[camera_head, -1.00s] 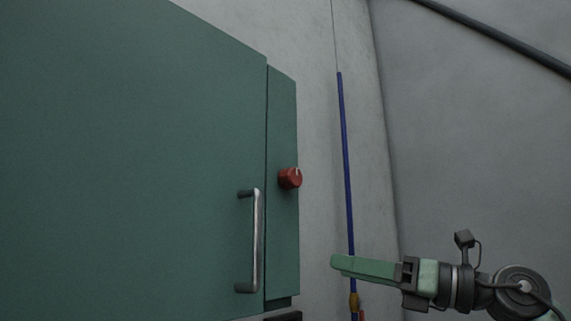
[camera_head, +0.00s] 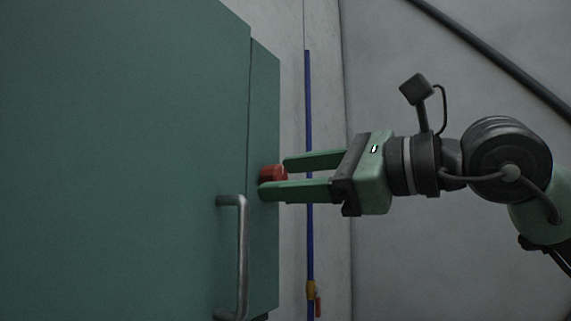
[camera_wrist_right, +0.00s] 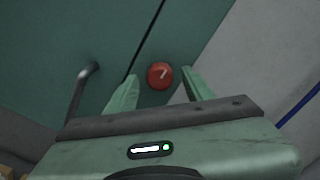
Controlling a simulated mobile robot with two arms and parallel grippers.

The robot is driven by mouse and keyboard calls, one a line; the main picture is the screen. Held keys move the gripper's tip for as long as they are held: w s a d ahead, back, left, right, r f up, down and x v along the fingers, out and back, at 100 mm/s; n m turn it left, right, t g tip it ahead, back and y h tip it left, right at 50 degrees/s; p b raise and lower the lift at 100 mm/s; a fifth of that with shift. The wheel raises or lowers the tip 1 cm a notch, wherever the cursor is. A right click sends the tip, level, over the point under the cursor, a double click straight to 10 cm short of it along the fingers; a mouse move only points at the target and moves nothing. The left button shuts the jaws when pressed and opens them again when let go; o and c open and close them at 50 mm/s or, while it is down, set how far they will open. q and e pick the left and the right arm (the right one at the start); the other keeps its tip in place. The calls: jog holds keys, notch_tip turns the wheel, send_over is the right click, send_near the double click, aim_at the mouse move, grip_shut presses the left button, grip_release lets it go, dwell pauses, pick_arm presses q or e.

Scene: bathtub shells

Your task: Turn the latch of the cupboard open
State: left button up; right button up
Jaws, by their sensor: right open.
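The green cupboard (camera_head: 120,150) fills the left of the head view, its door shut. Its latch is a red round knob (camera_head: 268,173) on the narrow strip right of the door. In the right wrist view the red knob (camera_wrist_right: 160,76) shows a pale mark tilted up to the right. My right gripper (camera_head: 274,177) is open, with its fingers pointing at the knob. In the right wrist view the knob lies between the two fingers (camera_wrist_right: 158,92); I cannot tell whether they touch it. The near finger hides the knob's lower part in the head view. My left gripper is not in view.
A metal bar handle (camera_head: 242,255) stands out from the door, below and left of the knob. A dark pipe (camera_head: 490,55) crosses the upper right.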

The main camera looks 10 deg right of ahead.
jog(key=shift+w+a, duration=0.25)
grip_shut()
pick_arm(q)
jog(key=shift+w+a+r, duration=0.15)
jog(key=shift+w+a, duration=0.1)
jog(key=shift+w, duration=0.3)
